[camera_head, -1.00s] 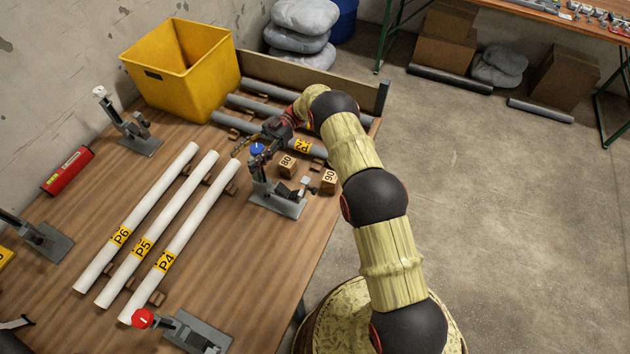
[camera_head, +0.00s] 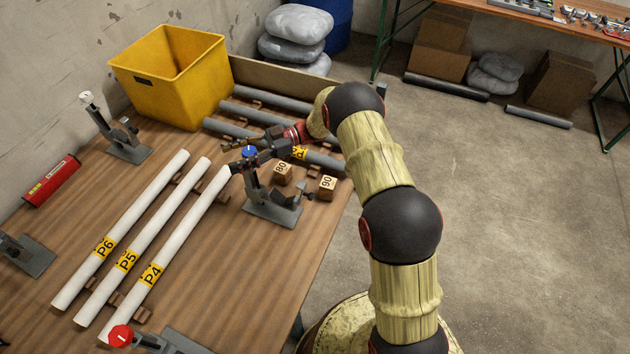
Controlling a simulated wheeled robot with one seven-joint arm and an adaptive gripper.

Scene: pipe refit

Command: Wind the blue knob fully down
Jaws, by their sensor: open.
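The blue knob (camera_head: 250,151) tops a grey clamp stand (camera_head: 273,207) near the table's right edge. My gripper (camera_head: 233,155) reaches in from the right, low over the stand. Its jaws are open, with one finger on the far side of the knob and the other on the near side. The knob shows between them. I cannot tell whether either finger touches it. The knob's screw is mostly hidden behind the near finger.
Blocks marked 80 (camera_head: 283,173) and 90 (camera_head: 327,187) stand close to the right of the stand. White pipes (camera_head: 165,250) lie to the left. Grey pipes (camera_head: 265,115) and a yellow bin (camera_head: 175,80) are behind. Other stands carry a red knob (camera_head: 121,335) and a white knob (camera_head: 87,97).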

